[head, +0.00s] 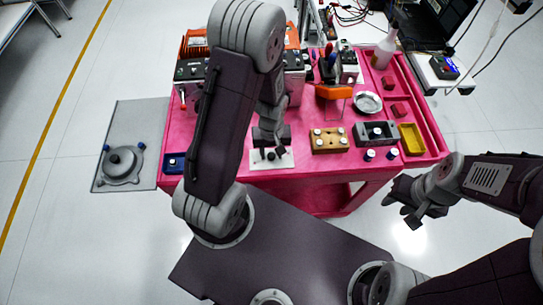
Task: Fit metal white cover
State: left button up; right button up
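No single part is clearly the metal white cover; several small white-topped pieces show. Two dark cylinders with white tops, one (370,155) and another (393,153), stand near the front edge of the pink table. A grey box (361,141) holds a white-topped piece (376,132). A tan block (323,147) carries several white-topped pieces. My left gripper (270,154) points down over a white plate (286,163); its fingers are too small and dark to tell their state or any contact. My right gripper (402,207) is open and empty, off the table's front right.
The pink table (215,135) also bears a yellow tray (412,139), a round metal dish (367,102), a bottle (386,47), an orange-handled tool (333,92) and a blue box (174,163). My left arm hides part of the table. A grey mat (142,115) lies at left.

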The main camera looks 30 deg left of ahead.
aim_at(271, 155)
pick_arm(q)
grip_shut()
notch_tip(271, 155, up, 7)
jog(key=p, duration=0.7)
jog(key=shift+r, duration=0.1)
